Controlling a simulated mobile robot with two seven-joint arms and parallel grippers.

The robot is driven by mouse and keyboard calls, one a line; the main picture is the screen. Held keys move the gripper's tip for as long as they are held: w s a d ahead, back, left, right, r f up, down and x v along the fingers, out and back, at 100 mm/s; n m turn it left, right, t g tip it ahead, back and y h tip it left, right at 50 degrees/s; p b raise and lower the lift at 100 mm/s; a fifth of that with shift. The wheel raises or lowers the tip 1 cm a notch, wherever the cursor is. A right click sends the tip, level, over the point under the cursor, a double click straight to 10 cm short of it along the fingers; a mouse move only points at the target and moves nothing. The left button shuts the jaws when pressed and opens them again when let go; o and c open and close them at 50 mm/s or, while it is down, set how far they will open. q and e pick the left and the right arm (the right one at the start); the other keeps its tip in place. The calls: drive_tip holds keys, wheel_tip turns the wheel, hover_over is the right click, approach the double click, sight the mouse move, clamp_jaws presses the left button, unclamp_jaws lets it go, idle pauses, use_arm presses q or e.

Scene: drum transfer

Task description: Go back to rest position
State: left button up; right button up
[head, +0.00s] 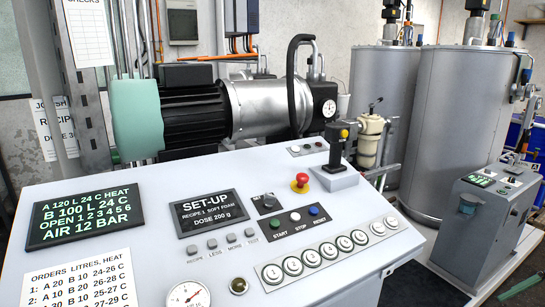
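Neither of my grippers shows in the head view, and no part of my arms can be made out. A sloped grey control panel (140,268) fills the lower left and centre. It carries a set-up screen (209,212), a green-text status screen (84,216), a red mushroom button (300,183), a row of several numbered round buttons (327,252) and a joystick (337,150) on a grey block. The joystick stands nearly upright with nothing touching it.
Two large grey drums (455,130) stand behind on the right. A small grey control box (478,230) stands in front of them. A motor (195,108) with a silver housing sits behind the panel. Dark floor (420,287) shows at the lower right.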

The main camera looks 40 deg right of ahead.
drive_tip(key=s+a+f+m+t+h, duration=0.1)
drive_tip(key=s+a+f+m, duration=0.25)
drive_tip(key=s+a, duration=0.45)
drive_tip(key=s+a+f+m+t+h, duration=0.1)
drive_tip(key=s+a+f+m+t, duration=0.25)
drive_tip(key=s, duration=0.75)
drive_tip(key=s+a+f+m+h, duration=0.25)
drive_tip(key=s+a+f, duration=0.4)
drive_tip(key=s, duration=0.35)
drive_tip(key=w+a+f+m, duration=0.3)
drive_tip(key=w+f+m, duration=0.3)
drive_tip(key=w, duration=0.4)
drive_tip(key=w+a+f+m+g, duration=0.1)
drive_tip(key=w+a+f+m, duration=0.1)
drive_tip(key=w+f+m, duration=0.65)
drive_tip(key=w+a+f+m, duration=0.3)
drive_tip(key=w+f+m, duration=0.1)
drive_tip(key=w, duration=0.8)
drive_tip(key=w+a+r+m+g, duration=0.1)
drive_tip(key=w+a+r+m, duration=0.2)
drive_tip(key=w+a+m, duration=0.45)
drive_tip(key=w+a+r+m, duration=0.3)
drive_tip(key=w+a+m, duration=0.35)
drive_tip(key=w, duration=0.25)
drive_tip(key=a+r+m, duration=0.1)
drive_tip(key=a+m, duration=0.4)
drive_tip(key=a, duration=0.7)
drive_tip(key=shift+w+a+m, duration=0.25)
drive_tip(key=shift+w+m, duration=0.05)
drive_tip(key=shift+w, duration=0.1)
